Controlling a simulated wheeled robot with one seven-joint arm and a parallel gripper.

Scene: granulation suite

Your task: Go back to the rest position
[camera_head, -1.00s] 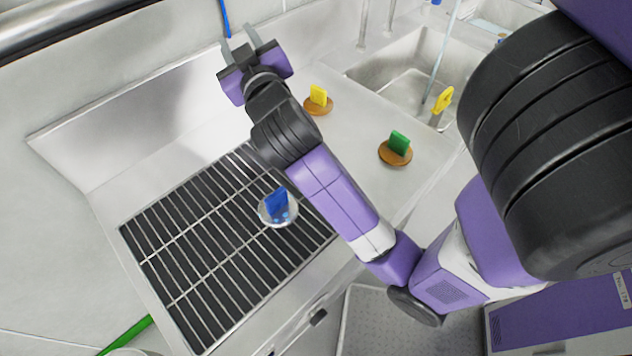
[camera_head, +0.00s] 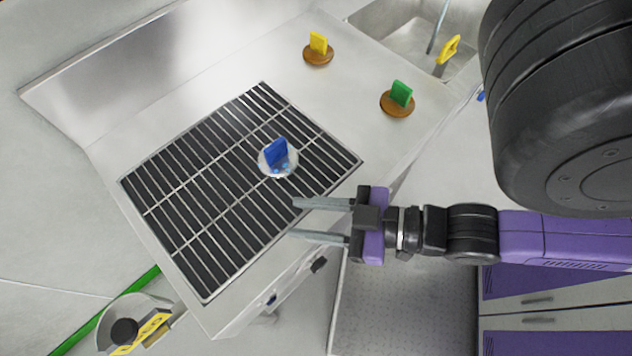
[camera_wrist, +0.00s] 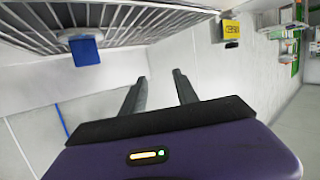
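My gripper (camera_head: 322,219) is open and empty in the head view, its two fingers apart and pointing left, over the front edge of the steel counter. My arm stretches in from the right. In the wrist view my gripper (camera_wrist: 160,92) also shows nothing between its fingers. A blue block on a clear round base (camera_head: 277,156) stands on the black grate, up and left of my gripper and apart from it. The blue block also shows in the wrist view (camera_wrist: 85,50).
On the counter (camera_head: 345,100) stand a yellow block on a brown disc (camera_head: 318,48) and a green block on a brown disc (camera_head: 398,99). A sink (camera_head: 400,35) lies at top right. A bin with a yellow label (camera_head: 138,325) stands at lower left. A textured floor panel (camera_head: 405,305) is below my arm.

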